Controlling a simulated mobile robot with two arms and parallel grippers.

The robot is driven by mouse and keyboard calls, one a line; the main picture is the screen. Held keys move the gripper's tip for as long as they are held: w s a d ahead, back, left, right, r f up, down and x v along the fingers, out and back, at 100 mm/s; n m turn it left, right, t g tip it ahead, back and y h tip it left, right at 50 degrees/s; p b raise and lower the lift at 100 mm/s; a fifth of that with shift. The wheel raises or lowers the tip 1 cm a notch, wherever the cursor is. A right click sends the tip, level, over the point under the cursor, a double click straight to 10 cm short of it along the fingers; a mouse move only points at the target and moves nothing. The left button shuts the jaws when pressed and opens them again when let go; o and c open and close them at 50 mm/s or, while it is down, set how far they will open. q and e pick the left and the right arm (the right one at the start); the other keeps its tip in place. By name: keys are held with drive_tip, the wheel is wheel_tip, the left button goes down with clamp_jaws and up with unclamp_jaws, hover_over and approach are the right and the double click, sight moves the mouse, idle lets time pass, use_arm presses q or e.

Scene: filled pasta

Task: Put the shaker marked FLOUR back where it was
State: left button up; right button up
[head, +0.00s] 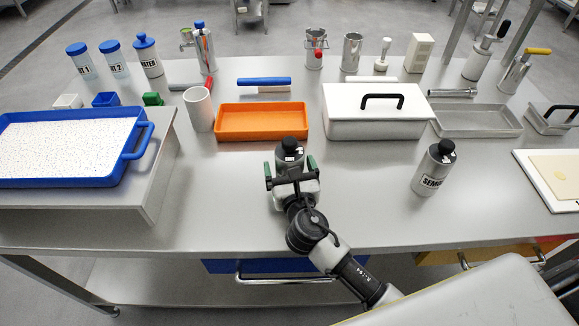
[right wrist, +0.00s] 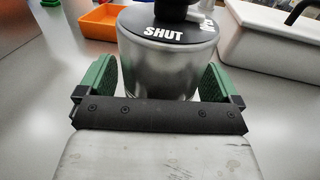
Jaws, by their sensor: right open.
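A metal shaker with a dark lid (head: 290,153) stands on the steel table in front of the orange tray. In the right wrist view the lid of this shaker (right wrist: 165,28) reads SHUT; its side marking is not visible, so I cannot tell if it says FLOUR. My right gripper (head: 289,167) is open, with its green fingers on either side of the shaker's body. I cannot tell whether either finger touches it. A similar shaker (head: 432,170), its label starting SEMO, stands upright to the right. My left gripper is out of view.
An orange tray (head: 262,134) lies just behind the shaker, with a white cup (head: 199,110) to its left. A white lidded box (head: 372,124) stands behind right. A blue tray (head: 140,142) sits on a raised stand at left. The tabletop between the two shakers is clear.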

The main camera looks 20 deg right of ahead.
drive_tip(key=s, duration=0.8)
drive_tip(key=s+a+b, duration=0.1)
drive_tip(key=s, duration=0.3)
drive_tip(key=shift+a+r, duration=0.1)
